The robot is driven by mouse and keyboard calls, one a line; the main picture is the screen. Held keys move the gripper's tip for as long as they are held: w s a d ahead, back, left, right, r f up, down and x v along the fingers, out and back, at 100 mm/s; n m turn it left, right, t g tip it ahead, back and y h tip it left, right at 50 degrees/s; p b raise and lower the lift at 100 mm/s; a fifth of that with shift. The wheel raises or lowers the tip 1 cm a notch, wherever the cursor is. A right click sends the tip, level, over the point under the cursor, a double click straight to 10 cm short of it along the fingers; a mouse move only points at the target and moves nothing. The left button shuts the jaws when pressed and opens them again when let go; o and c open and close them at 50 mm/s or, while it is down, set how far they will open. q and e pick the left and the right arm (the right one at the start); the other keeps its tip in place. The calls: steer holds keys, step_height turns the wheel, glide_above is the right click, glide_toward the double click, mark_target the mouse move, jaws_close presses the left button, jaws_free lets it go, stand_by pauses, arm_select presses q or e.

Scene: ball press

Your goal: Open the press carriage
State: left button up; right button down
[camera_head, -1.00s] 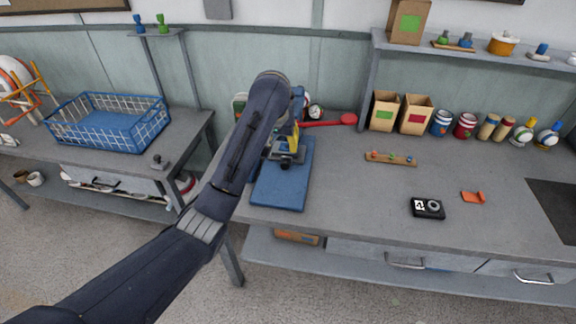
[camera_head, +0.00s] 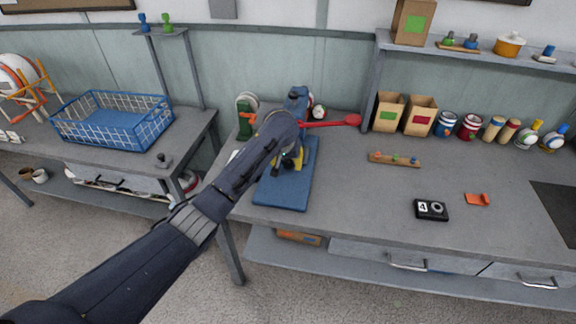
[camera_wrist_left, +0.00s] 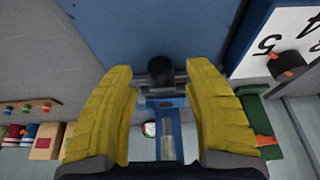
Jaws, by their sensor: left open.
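The blue press (camera_head: 285,192) stands on the grey bench, its flat base toward me and its blue column (camera_head: 297,97) behind, partly hidden by my arm. Its red lever (camera_head: 330,124) points right. My left gripper (camera_head: 287,165) is low over the base, with yellow fingers. In the left wrist view my gripper (camera_wrist_left: 160,82) is open, one finger on each side of a black knob (camera_wrist_left: 160,68). The knob sits on a grey metal piece in front of the blue base. I cannot tell whether the fingers touch it. My right gripper is out of view.
A green device (camera_head: 245,117) stands left of the column. A number board (camera_wrist_left: 283,40) lies beside the base. A wooden strip with pegs (camera_head: 394,160), a black counter (camera_head: 431,210) and an orange piece (camera_head: 477,200) are to the right. The bench between is mostly clear.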

arm_select(q)
steer(key=shift+x, duration=1.45)
jaws_close()
